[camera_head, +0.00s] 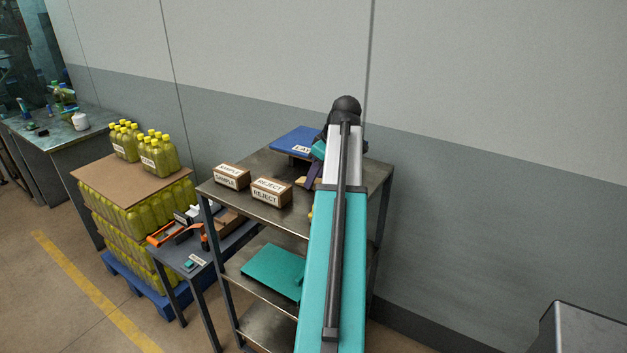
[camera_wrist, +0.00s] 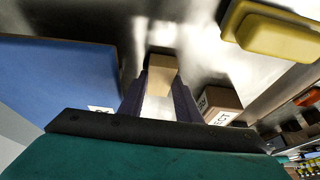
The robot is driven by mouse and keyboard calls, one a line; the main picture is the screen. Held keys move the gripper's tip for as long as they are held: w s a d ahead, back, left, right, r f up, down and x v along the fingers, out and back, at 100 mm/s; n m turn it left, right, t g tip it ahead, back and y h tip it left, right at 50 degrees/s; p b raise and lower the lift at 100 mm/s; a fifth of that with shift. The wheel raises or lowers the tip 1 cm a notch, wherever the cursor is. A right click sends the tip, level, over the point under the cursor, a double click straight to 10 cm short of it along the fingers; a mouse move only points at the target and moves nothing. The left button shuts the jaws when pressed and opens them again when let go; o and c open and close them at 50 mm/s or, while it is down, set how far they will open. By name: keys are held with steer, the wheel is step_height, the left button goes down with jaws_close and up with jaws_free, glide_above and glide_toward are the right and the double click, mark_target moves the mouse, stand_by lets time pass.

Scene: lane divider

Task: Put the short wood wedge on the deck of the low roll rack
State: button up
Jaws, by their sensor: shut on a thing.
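The short wood wedge (camera_wrist: 163,66) is a pale tan block between my gripper's dark fingers (camera_wrist: 160,84) in the wrist view. My gripper (camera_head: 309,179) is shut on it over the top shelf (camera_head: 243,189) of the metal rack. In the head view a bit of tan wood shows at the fingers; my arm hides much of this area. A blue flat-topped piece (camera_head: 297,139) with a partly hidden label stands at the back of that shelf; it also fills the left of the wrist view (camera_wrist: 60,75). I cannot tell which piece is the low roll rack.
Wooden blocks labelled SAMPLE (camera_head: 230,176) and REJECT (camera_head: 271,192) stand left of my gripper. A yellow piece (camera_wrist: 275,38) shows at upper right in the wrist view. A teal piece (camera_head: 272,266) lies on the shelf below. Bare shelf shows around the blocks.

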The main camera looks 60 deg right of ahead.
step_height(320, 180, up, 10)
steer(key=b, duration=0.2)
stand_by(0.5)
steer(key=shift+w, duration=0.1)
stand_by(0.7)
